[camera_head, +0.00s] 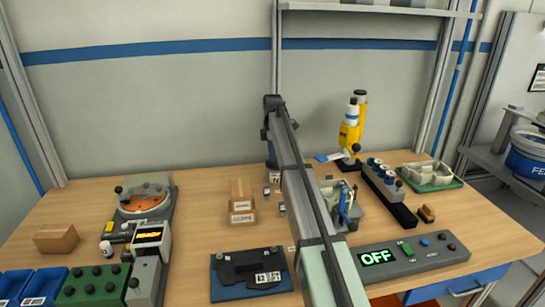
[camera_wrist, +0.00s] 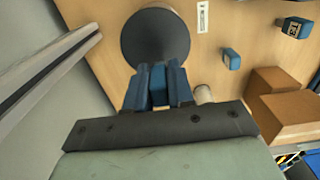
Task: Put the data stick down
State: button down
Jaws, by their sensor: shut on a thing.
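My gripper (camera_wrist: 159,82) points down at the far end of the arm, over the back of the table. In the wrist view its blue fingers are close together on a narrow blue piece (camera_wrist: 159,88), which looks like the data stick. Most of that piece is hidden between the fingers. A large dark round thing (camera_wrist: 155,36) lies just beyond the fingertips; I cannot tell whether the held piece touches it. In the head view my wrist (camera_head: 271,125) shows, but the held piece cannot be made out.
Small blue blocks (camera_wrist: 231,58) (camera_wrist: 296,28) stand near cardboard boxes (camera_wrist: 285,110), which also show in the head view (camera_head: 241,195). A pale cylinder (camera_wrist: 204,94) is close beside the fingers. A yellow microscope (camera_head: 350,130) stands to the right. The wall is close behind.

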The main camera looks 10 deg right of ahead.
jog(key=shift+f, duration=0.75)
jog(key=shift+f, duration=0.15)
jog(key=c, duration=1)
grip_release()
notch_tip(320, 180, up, 12)
jog(key=shift+r, duration=0.2)
jog(key=shift+o, duration=0.2)
